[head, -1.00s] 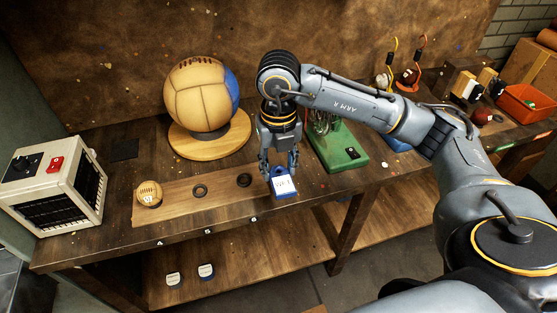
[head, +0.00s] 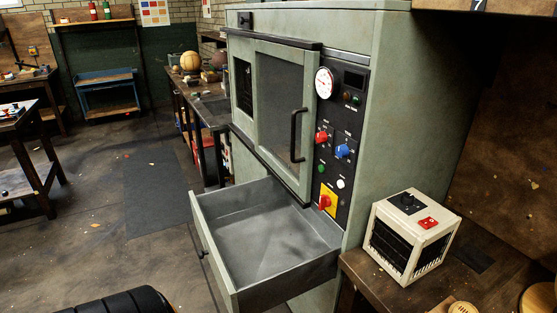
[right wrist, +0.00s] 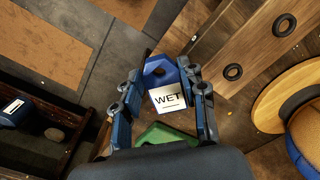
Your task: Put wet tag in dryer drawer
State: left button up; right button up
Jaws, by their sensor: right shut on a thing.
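The wet tag (right wrist: 167,96) is a blue piece with a white label reading WET. It shows in the right wrist view between the two fingers of my right gripper (right wrist: 167,66), which is shut on it. The bench lies beneath; I cannot tell the height of the tag above it. The dryer (head: 285,105) is a grey-green cabinet in the head view. Its drawer (head: 215,245) is pulled out below the closed upper door and looks empty inside. My left gripper is in neither view now.
A plank with black rings (right wrist: 250,45), a wooden disc stand (right wrist: 275,92) and a green base (right wrist: 160,134) are near the right gripper. Floor left of the drawer is clear.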

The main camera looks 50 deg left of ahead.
aim_at(259, 248)
jog(key=j+u, duration=0.15)
jog(key=u, duration=0.35)
jog(key=j+u, duration=0.15)
jog(key=u, duration=0.3)
jog(key=i+j+u, duration=0.1)
jog(key=u, duration=0.4)
jog(key=i+j+u, duration=0.1)
jog(key=u, duration=0.85)
jog(key=i, duration=0.4)
